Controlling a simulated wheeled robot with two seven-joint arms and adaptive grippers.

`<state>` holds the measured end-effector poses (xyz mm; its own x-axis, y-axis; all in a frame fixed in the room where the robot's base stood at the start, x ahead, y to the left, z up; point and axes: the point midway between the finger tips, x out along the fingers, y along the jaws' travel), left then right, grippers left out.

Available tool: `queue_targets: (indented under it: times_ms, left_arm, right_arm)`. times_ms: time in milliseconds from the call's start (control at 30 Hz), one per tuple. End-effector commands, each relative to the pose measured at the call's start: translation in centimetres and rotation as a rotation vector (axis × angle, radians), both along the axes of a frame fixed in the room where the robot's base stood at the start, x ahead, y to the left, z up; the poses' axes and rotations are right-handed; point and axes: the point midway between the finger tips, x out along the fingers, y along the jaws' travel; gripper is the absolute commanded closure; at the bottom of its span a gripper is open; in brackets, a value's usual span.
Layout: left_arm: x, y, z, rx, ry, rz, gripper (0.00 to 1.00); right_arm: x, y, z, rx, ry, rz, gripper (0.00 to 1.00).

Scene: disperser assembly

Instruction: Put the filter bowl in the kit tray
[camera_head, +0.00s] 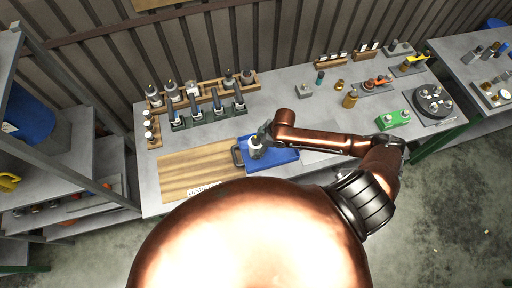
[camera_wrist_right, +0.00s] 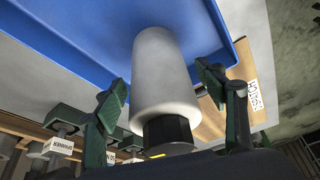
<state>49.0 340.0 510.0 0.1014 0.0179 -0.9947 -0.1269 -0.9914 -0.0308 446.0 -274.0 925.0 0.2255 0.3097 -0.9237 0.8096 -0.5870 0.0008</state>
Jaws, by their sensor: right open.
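The filter bowl appears to be the white cylinder (camera_wrist_right: 163,80) with a black hex end (camera_wrist_right: 167,132) nearest the camera in the right wrist view. In the head view its pale body (camera_head: 256,153) shows at the left part of the blue kit tray (camera_head: 268,165). In the wrist view the tray floor (camera_wrist_right: 75,35) lies right behind its far end, which seems to stand on it. My right gripper (camera_wrist_right: 162,88) is open, with one finger on each side of the cylinder and gaps visible. My left gripper is out of view.
A wooden board (camera_head: 190,175) lies left of the tray. Racks with several upright parts (camera_head: 205,108) stand behind it. A grey plate (camera_head: 318,154) lies right of the tray, under my arm. A green block (camera_head: 394,119) and a dark round fixture (camera_head: 433,100) stand farther right.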

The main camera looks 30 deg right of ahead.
Motion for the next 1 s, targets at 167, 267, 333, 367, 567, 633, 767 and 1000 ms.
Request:
queue_targets:
  times_ms: [167,267,333,367,567,633,767,1000]
  left_arm:
    - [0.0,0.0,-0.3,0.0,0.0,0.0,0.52]
    - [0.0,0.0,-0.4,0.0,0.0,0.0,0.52]
    - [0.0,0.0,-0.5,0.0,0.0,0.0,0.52]
    - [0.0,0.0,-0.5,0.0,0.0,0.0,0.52]
    - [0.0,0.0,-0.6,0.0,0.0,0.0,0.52]
    - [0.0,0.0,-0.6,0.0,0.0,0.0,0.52]
    - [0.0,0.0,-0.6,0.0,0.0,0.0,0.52]
    - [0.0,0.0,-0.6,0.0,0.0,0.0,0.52]
  right_arm:
    - [-0.7,-1.2,3.2,-0.004,-0.002,0.001,0.35]
    - [-1.3,-1.9,5.2,-0.004,-0.002,0.003,0.35]
    - [-1.6,-2.3,6.5,-0.005,-0.001,0.001,0.35]
    - [-1.7,-2.5,7.0,-0.004,0.0,0.001,0.35]
    - [-2.3,-3.2,9.4,-0.002,0.0,0.001,0.35]
    - [-2.5,-3.3,9.8,-0.001,0.002,0.0,0.35]
    - [-2.5,-3.4,10.2,0.0,0.002,-0.001,0.35]
    - [-2.5,-3.4,10.1,0.0,0.002,-0.001,0.35]
